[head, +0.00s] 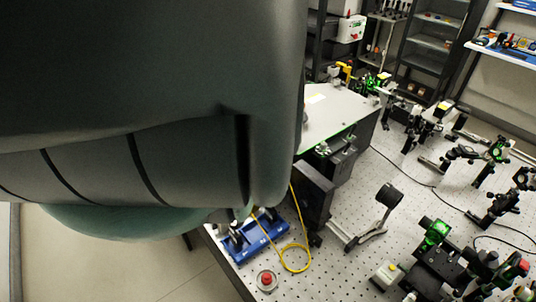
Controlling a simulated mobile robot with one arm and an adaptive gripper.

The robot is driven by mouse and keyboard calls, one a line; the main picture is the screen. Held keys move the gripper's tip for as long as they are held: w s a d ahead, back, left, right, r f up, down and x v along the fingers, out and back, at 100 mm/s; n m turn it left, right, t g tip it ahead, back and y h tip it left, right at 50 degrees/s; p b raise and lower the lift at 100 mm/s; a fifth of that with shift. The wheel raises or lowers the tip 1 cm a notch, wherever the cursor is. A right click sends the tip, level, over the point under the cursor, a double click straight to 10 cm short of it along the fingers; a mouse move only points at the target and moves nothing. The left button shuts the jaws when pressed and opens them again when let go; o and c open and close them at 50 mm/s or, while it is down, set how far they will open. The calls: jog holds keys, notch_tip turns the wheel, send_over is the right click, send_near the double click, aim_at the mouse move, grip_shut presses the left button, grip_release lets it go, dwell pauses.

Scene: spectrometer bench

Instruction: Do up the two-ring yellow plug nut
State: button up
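A yellow cable (307,240) runs down the front of a dark box and loops on the bench beside a blue base (277,231). The cable's near end leads to the blue base, where small dark fittings (236,241) stand. A two-ring plug nut cannot be made out at this size. My own large grey arm fills the left and upper part of the head view and covers the area just above the blue base.
A red button (267,279) sits at the bench's front edge. A dark box (315,196) and a white-topped instrument (335,112) stand behind the cable. A black round optic on a post (389,196) and several optical mounts (437,232) occupy the perforated bench (345,275).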

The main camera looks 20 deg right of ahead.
jog(key=shift+o, duration=0.5)
grip_shut()
